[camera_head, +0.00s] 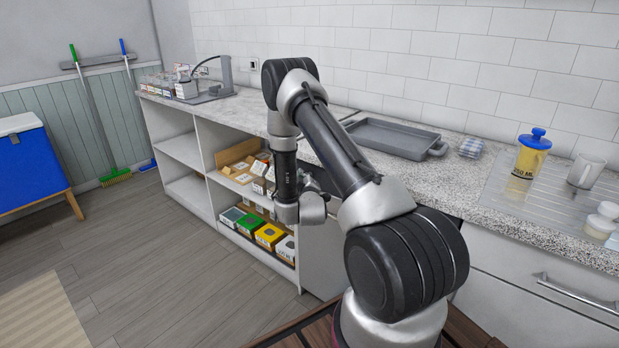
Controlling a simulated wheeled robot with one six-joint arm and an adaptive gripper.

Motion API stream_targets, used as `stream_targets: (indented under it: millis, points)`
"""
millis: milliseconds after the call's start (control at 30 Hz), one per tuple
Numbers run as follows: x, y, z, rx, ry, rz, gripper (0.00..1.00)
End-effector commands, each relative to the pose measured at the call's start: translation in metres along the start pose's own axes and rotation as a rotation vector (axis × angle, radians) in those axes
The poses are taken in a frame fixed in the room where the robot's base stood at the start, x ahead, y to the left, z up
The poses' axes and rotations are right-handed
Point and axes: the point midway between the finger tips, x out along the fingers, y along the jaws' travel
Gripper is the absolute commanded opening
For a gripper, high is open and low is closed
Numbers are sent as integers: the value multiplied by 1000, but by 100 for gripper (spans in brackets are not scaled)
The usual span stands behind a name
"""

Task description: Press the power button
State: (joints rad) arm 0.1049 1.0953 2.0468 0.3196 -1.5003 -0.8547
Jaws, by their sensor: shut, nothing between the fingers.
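No power button can be made out in this view. A grey upright device (226,75) stands at the far left end of the counter, too small to show any button. A small dark-centred plate (254,64) is on the tiled wall just right of it; I cannot tell whether it is a switch or a socket. My arm rises in the middle of the view, bends at the elbow and comes down in front of the shelves. My gripper's fingers are hidden behind my own arm.
The speckled counter (470,185) carries a grey tray (392,138), a blue-lidded yellow container (532,154), a mug (586,171) and a white bottle (601,220). Open shelves below hold several boxes (268,236).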

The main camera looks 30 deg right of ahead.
Motion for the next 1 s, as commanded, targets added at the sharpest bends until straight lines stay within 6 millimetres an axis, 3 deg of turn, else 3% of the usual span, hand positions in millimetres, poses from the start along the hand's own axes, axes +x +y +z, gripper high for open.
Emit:
stream_targets:
  millis: [1000]
  points:
    - [-16,-13,-12,0,0,-2,0]
